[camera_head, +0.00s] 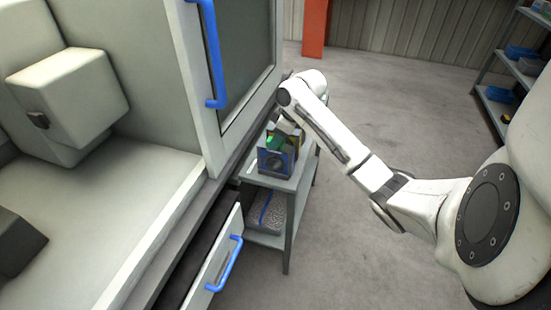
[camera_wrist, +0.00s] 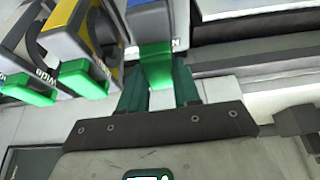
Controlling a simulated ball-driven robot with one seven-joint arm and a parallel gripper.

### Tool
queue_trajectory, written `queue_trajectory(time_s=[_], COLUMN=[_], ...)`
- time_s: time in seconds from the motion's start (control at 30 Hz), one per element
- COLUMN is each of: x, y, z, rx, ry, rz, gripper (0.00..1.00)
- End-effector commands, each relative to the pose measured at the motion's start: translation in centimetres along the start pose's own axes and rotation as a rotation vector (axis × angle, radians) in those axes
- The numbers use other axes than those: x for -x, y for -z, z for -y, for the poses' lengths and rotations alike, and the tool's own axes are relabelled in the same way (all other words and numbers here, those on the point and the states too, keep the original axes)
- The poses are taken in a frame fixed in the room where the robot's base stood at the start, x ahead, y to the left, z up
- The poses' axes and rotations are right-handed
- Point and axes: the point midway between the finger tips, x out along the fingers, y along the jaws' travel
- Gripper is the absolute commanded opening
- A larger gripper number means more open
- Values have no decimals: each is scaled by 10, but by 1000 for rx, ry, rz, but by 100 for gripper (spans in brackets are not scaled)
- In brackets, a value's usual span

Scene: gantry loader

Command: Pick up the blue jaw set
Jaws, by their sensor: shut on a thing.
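The blue jaw set (camera_wrist: 147,20) is at the top middle of the wrist view, cut off by the frame edge. A green tab hangs from it, and my gripper (camera_wrist: 158,78) is shut on this tab with its dark green fingers on either side. In the head view my gripper is small over the grey cart (camera_head: 297,185), beside the jaw sets, and its fingertips are hard to make out. A blue-framed block (camera_head: 272,163) stands on the cart's top there; I cannot tell whether it is the held set.
A yellow jaw set (camera_wrist: 88,22) with a green tab is close left in the wrist view, with another farther left. The machine's door (camera_head: 235,70) and an open drawer (camera_head: 217,265) with blue handles flank the cart.

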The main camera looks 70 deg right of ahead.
Motion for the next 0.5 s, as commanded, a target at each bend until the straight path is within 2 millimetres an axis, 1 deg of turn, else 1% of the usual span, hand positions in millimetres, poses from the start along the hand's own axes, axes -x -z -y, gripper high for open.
queue_trajectory(time_s=[0.03,0.2,0.27,0.5], x=[0,0,0,0], y=[0,0,0,0], z=[0,0,0,0], rx=[0,0,0,0], ry=[0,0,0,0], rz=[0,0,0,0], gripper=[21,4,0,0])
